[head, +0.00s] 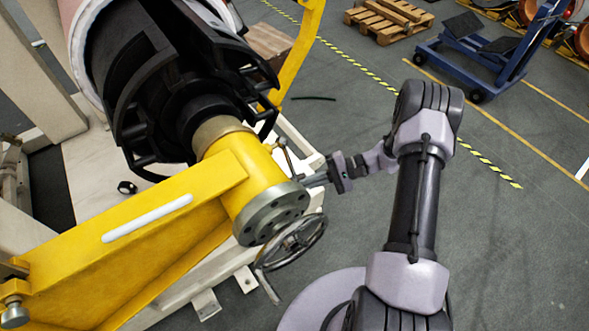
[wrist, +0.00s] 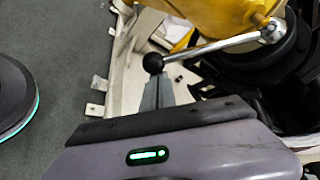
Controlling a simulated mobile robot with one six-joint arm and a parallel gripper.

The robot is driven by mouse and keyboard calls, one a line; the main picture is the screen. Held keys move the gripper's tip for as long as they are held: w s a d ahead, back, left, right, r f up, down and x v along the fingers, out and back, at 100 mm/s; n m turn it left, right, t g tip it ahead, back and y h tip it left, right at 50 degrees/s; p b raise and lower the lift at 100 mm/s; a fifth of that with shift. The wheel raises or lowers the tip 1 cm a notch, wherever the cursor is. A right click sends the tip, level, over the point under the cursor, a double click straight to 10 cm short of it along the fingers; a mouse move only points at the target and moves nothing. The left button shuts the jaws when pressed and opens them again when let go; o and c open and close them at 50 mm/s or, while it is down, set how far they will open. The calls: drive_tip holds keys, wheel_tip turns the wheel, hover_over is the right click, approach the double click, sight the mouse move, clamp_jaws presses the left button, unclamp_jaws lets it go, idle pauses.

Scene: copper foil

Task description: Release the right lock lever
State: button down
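The lock lever is a thin silver rod (wrist: 215,46) with a black ball knob (wrist: 153,63). It runs from a round silver hub on the yellow housing in the wrist view. In the head view, the lever (head: 289,160) stands at the right side of the yellow cylinder (head: 262,185), partly hidden. My gripper (head: 307,182) reaches in from the right, close to the lever. In the wrist view, its narrow grey fingers (wrist: 158,82) are together, with their tips just below the knob in the picture. I cannot tell whether they touch it. Nothing shows between them.
A silver handwheel (head: 296,240) sits below the flange, near my forearm. A yellow arm (head: 120,250) and a black reel core (head: 185,80) fill the left. The pale machine frame (head: 305,150) lies beneath. Floor to the right is free; a blue cart (head: 490,50) stands far back.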

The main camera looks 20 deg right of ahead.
drive_tip(key=shift+s+d+r+m+g+p, duration=0.15)
drive_tip(key=shift+s+d+r+m+p, duration=0.1)
drive_tip(key=shift+s+r+p, duration=0.3)
drive_tip(key=shift+s+d+r+m+g+p, duration=0.15)
drive_tip(key=shift+s+r+m+p, duration=0.15)
drive_tip(key=shift+s, duration=0.4)
